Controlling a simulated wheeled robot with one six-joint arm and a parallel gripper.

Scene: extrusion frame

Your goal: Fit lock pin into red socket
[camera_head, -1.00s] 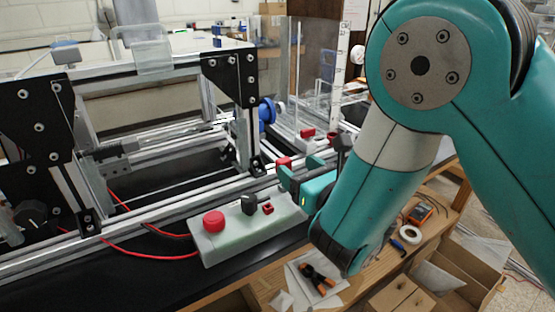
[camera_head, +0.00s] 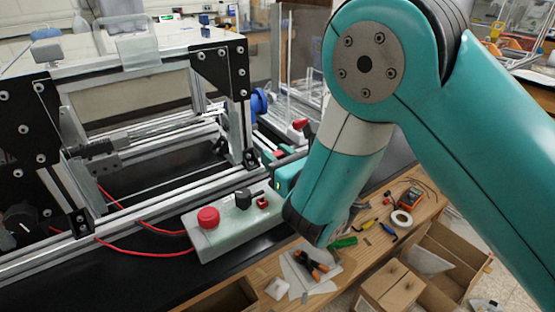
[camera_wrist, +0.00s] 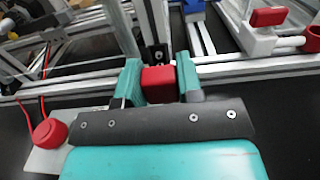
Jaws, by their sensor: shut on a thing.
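My gripper (camera_wrist: 158,84) is shut on a red block-shaped piece (camera_wrist: 158,84), seen between its two teal fingers in the wrist view; I take it for the lock pin's head. Any shaft below it is hidden. In the head view the gripper (camera_head: 284,168) is mostly behind my arm, just past the right end of the pale control box (camera_head: 225,236). A small red square part (camera_head: 262,202), which looks like the red socket, sits on that box beside a black knob (camera_head: 243,198). My fingers are apart from it.
A round red button (camera_head: 208,217) is at the box's left end. Aluminium rails and black brackets (camera_head: 220,68) stand behind. A white fixture with a red top (camera_wrist: 268,17) is at the wrist view's upper right. Tools and tape (camera_head: 401,218) lie on the wooden bench edge.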

